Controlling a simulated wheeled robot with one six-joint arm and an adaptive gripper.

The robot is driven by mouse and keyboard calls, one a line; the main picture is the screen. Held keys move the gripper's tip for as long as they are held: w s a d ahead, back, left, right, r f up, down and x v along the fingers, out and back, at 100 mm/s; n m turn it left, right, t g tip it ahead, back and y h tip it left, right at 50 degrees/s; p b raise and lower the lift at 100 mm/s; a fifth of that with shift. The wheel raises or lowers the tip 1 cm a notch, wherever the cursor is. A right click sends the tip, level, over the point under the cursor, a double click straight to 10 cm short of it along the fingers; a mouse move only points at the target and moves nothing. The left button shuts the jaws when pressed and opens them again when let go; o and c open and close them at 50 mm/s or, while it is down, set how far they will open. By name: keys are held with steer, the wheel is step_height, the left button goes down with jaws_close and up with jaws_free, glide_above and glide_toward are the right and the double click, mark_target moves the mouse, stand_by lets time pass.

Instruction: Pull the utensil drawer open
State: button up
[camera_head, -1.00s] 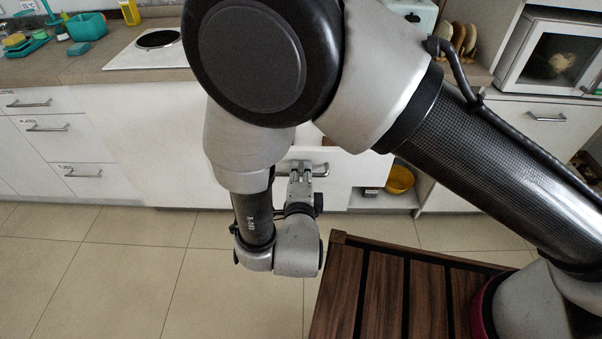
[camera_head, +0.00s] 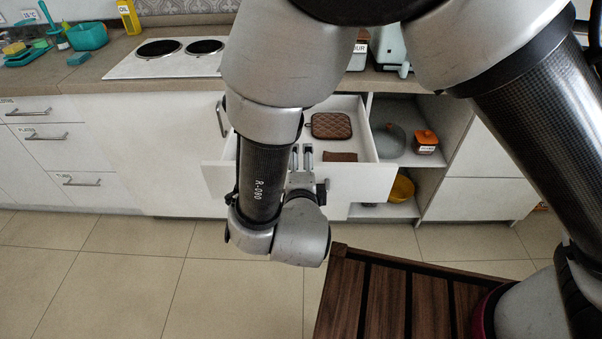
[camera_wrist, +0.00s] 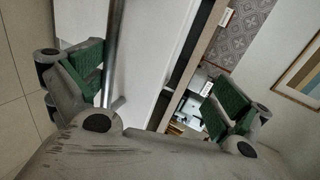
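A white drawer (camera_head: 366,184) in the counter stands pulled out, below the cooktop's right side. No label on it is readable, and my arm hides part of its front. A brown quilted pot holder (camera_head: 331,125) and a smaller brown item (camera_head: 340,157) lie inside. My gripper (camera_head: 302,155) is at the drawer's front panel. In the wrist view my gripper (camera_wrist: 160,92) has its green-padded fingers wide apart. A metal handle bar (camera_wrist: 112,45) lies between them, close to the left finger; I cannot tell if they touch.
An open cubby with a yellow bowl (camera_head: 401,189) and a lidded jar (camera_head: 425,141) is right of the drawer. Closed drawers (camera_head: 58,138) are at the left. A slatted wooden surface (camera_head: 390,300) is at the front right. The tiled floor (camera_head: 130,285) at the left is clear.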

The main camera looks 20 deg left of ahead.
steer(key=shift+t, duration=0.9)
steer(key=r, duration=0.3)
steer(key=w+r, duration=0.1)
steer(key=r, duration=0.1)
steer(key=shift+a+r, duration=0.1)
steer(key=shift+a, duration=0.2)
steer(key=shift+s+r, duration=0.3)
steer(key=shift+s, duration=0.1)
steer(key=shift+c, duration=0.8)
steer(key=shift+w+d+f, duration=0.1)
steer(key=shift+f, duration=0.1)
steer(key=c, duration=0.6)
steer(key=shift+c, duration=0.3)
steer(key=shift+n, duration=0.3)
steer(key=s+f, duration=0.1)
steer(key=f, duration=0.2)
steer(key=s+a+f, duration=0.1)
steer(key=f, duration=0.1)
steer(key=s+f, duration=0.1)
steer(key=f, duration=0.2)
steer(key=shift+s+a+f, duration=0.15)
steer(key=shift+s+f, duration=0.05)
steer(key=shift+f, duration=0.15)
steer(key=shift+c, duration=1.4)
steer(key=shift+w+a+m, duration=0.25)
steer(key=shift+w+m, duration=0.05)
steer(key=shift+m, duration=0.1)
steer(key=x, duration=0.7)
steer(key=shift+w, duration=0.15)
steer(key=shift+c, duration=0.2)
